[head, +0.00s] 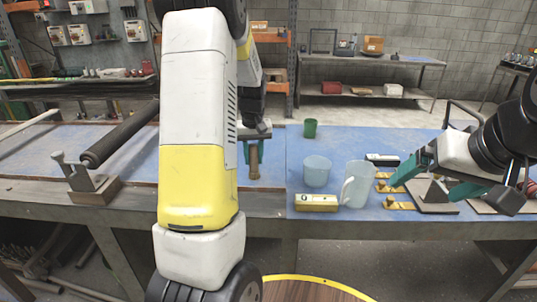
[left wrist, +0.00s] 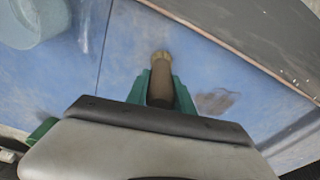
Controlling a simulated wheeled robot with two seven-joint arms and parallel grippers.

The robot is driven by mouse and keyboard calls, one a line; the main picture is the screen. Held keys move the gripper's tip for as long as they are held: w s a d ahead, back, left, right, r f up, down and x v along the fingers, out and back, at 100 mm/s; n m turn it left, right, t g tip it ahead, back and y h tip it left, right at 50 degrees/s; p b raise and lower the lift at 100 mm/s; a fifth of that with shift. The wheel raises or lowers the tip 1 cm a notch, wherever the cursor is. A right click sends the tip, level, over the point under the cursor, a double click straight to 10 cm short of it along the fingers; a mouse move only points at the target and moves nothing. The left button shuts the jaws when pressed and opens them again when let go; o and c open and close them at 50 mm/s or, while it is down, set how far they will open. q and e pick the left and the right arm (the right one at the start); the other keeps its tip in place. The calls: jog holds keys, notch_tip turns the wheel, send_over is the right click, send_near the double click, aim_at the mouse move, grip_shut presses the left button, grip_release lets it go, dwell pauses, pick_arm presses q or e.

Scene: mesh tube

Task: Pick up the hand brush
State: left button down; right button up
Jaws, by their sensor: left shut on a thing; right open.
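The hand brush shows as a brown handle with a tan end (left wrist: 161,60) in the left wrist view. In the head view its brown part (head: 254,161) hangs just below my left gripper, over the blue bench top. My left gripper (head: 250,150) has its green fingers on both sides of the handle and is shut on it; the fingers also show in the left wrist view (left wrist: 159,90). The rest of the brush is hidden behind the gripper. My right gripper (head: 428,183) is open and empty at the right, above the bench near a metal stand.
A pale blue cup (head: 317,172), a jug (head: 358,184), a yellow block (head: 316,203) and a green cup (head: 310,128) stand right of the brush. Brass pieces (head: 398,204) lie near my right gripper. A dark roller (head: 118,136) is at the left. Blue surface around the brush is clear.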

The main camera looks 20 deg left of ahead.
aim_at(253, 145)
pick_arm(q)
jog(key=r, duration=0.3)
jog(key=shift+s+d+r, duration=0.1)
jog(key=shift+s+r, duration=0.1)
jog(key=shift+r, duration=0.05)
jog(key=s+d+r, duration=0.1)
jog(key=s+d, duration=0.2)
jog(key=s, duration=1.2)
jog(key=shift+d+r, duration=0.15)
jog(key=shift+s, duration=0.1)
